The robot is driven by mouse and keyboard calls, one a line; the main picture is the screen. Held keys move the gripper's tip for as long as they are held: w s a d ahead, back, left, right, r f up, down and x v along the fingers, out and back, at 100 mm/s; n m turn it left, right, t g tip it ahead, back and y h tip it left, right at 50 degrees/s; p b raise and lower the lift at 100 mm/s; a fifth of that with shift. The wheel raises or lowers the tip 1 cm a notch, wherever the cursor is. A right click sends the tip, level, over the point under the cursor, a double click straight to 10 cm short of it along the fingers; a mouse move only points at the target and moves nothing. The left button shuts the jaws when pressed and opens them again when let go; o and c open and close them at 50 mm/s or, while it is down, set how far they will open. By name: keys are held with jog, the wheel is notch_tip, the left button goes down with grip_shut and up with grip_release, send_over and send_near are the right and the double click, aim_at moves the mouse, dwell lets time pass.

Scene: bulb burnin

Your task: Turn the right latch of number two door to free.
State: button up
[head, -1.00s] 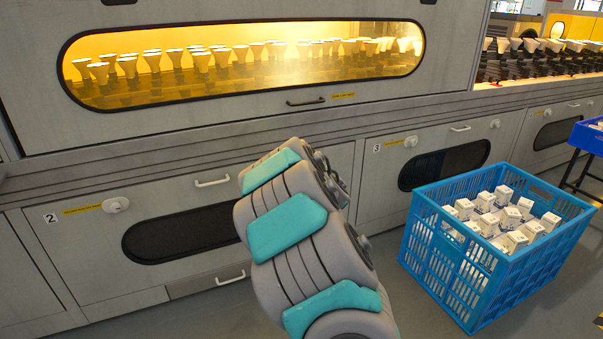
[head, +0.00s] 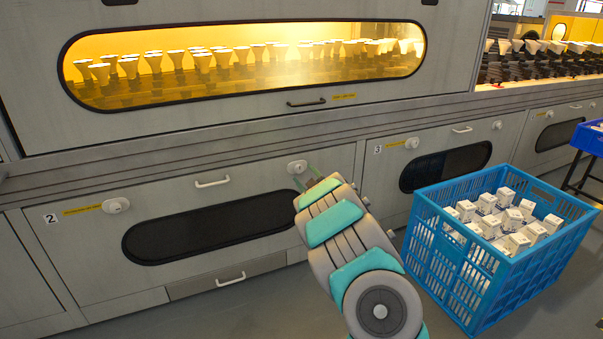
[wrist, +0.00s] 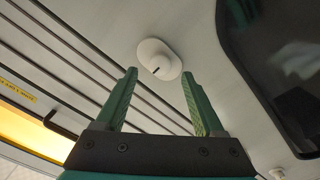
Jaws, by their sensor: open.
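Number two door (head: 80,240) is a grey panel with a dark oval window, low in the cabinet in the head view. Its right latch (head: 297,167) is a white rounded knob at the door's upper right corner. My gripper (head: 304,175) is at the latch, partly hidden by my own arm. In the wrist view its green fingers (wrist: 160,74) are open, with the latch just beyond and between the tips. I cannot tell whether they touch it.
The door's left latch (head: 116,205) and white handle (head: 212,182) are to the left. Number three door (head: 385,190) is to the right. A blue crate (head: 455,255) of small white boxes stands on the floor at right. A lit oven window (head: 240,90) is above.

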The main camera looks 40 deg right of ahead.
aim_at(299, 170)
jog(key=shift+x, duration=1.5)
jog(key=shift+c, duration=0.2)
grip_shut()
jog(key=shift+f, duration=0.1)
